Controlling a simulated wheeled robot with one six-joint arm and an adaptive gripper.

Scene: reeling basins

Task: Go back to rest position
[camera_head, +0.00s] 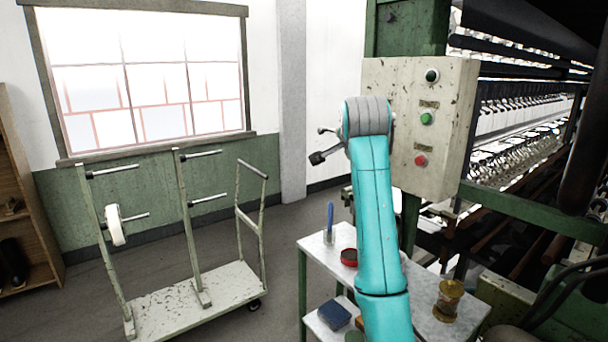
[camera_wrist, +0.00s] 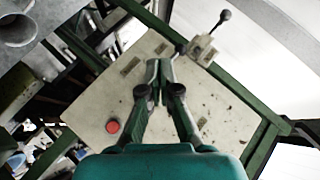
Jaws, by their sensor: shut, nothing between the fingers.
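My gripper (camera_wrist: 158,68) shows in the wrist view with its two fingers together and nothing between them. It is in front of the cream control box (camera_head: 441,150), whose worn face fills the middle of the wrist view. I cannot tell whether the fingertips touch the box. In the head view the turquoise arm reaches up to the box, and its grey wrist hides the fingers. A green button (camera_head: 427,118) and a red button (camera_head: 420,160) show on the box; the red one is also in the wrist view (camera_wrist: 112,126). A black-knobbed lever (camera_wrist: 225,15) is at the box's edge.
A small table (camera_head: 313,243) holding a red tin (camera_head: 349,257) and a brass-coloured spool (camera_head: 449,300) stands below my arm. A cart (camera_head: 190,308) with pegs stands at left. The reeling machine (camera_head: 520,205) fills the right. Open floor lies between cart and table.

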